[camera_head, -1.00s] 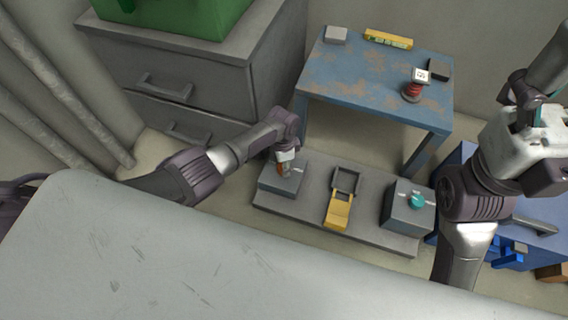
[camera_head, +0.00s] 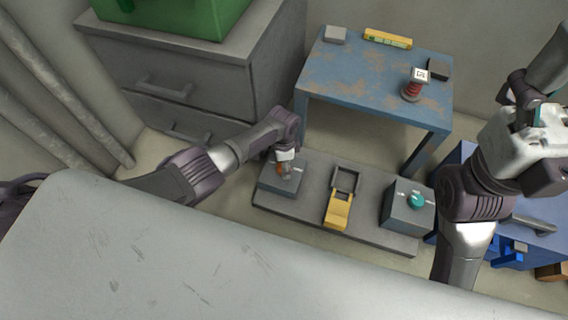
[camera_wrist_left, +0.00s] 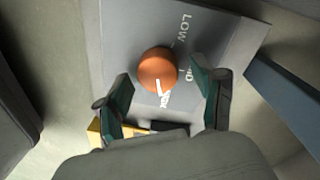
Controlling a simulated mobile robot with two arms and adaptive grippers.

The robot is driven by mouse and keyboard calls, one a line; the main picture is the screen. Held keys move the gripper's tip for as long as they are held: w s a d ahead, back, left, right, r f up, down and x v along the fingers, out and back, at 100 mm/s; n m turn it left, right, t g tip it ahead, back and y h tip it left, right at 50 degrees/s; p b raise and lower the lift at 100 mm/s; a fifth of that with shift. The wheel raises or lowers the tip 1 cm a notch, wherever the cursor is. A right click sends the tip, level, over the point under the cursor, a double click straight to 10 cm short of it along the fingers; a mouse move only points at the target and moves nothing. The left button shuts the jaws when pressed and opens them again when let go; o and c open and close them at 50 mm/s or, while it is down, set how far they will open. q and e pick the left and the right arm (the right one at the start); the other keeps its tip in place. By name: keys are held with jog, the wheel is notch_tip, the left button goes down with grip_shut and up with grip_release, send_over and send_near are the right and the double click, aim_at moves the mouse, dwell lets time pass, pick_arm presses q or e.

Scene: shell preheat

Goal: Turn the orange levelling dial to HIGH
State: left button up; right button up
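The orange dial (camera_wrist_left: 157,70) sits on a grey box (camera_wrist_left: 117,40), with LOW lettered above it in the left wrist view, a partly covered label at its right and another below. Its white pointer mark faces the lower label, which I read as HIGH with difficulty. My left gripper (camera_wrist_left: 161,76) is open, one finger each side of the dial, with visible gaps. In the head view my left gripper (camera_head: 287,170) hangs over the box (camera_head: 276,187), partly hiding the dial (camera_head: 280,168). My right gripper (camera_head: 530,104) seems to be at the right edge, apart from the dial; its opening is unclear.
The grey plinth (camera_head: 310,211) also bears a yellow lever piece (camera_head: 338,210) and a box (camera_head: 397,220) with a teal knob (camera_head: 416,201). A blue table (camera_head: 350,80) stands behind, grey drawers (camera_head: 185,75) at left. A pale surface (camera_head: 150,260) fills the foreground.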

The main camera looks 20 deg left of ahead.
pick_arm(q)
notch_tip(320, 180, up, 12)
jog(key=shift+w+a, duration=0.2)
jog(key=shift+w, duration=0.2)
dwell(0.3)
dwell(0.4)
